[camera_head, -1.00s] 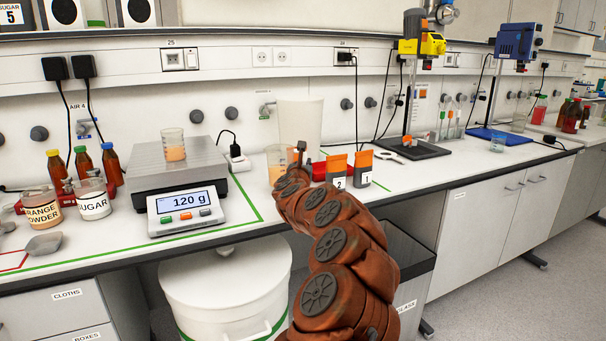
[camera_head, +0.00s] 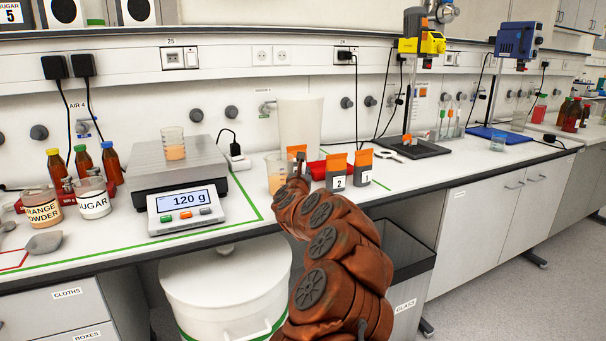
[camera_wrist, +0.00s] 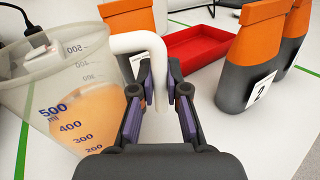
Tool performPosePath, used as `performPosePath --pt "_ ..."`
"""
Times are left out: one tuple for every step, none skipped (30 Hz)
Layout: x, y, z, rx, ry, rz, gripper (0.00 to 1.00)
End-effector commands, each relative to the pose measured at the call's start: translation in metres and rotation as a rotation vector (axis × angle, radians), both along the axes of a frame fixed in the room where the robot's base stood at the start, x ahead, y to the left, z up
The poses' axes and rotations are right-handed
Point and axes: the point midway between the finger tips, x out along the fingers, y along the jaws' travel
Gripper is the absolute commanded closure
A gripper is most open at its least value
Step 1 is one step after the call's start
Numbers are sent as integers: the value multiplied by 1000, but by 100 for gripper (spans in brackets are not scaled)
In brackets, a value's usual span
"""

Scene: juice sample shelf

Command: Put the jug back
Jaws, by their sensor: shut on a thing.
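The jug (camera_wrist: 72,95) is a clear graduated beaker with a white handle (camera_wrist: 140,42) and orange liquid inside. It fills the left of the wrist view. My gripper (camera_wrist: 160,78) is shut on the handle, one finger on each side. In the head view the jug (camera_head: 276,172) is at the counter's middle, right of the scale, and my gripper (camera_head: 302,156) is at its right side. The jug's base is partly hidden, so I cannot tell whether it touches the counter.
Orange-topped grey pouches, marked 2 (camera_head: 337,172) and 1 (camera_head: 363,168), stand close to the right. A red tray (camera_head: 318,168) lies behind them. The scale (camera_head: 180,165), reading 120 g, holds a small beaker (camera_head: 173,143). A tall white container (camera_head: 300,118) stands behind.

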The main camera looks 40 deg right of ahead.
Motion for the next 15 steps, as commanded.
performPosePath --pt "0 0 -1 -1 -2 0 100" --pt "0 0 -2 0 -1 0 100" --pt "0 0 -1 -1 -1 0 84" --pt "0 0 -1 0 0 0 81" --pt "0 0 -1 -1 -1 0 78" --pt "0 0 -1 0 0 0 74" --pt "0 0 -1 0 0 0 71" --pt "0 0 -1 0 0 0 68" --pt "0 0 -1 0 0 0 63" --pt "0 0 -1 0 0 0 61" --pt "0 0 -1 0 0 0 61" --pt "0 0 -1 0 0 0 61" --pt "0 0 -1 0 0 0 61" --pt "0 0 -1 0 0 0 61" --pt "0 0 -1 0 0 0 61"
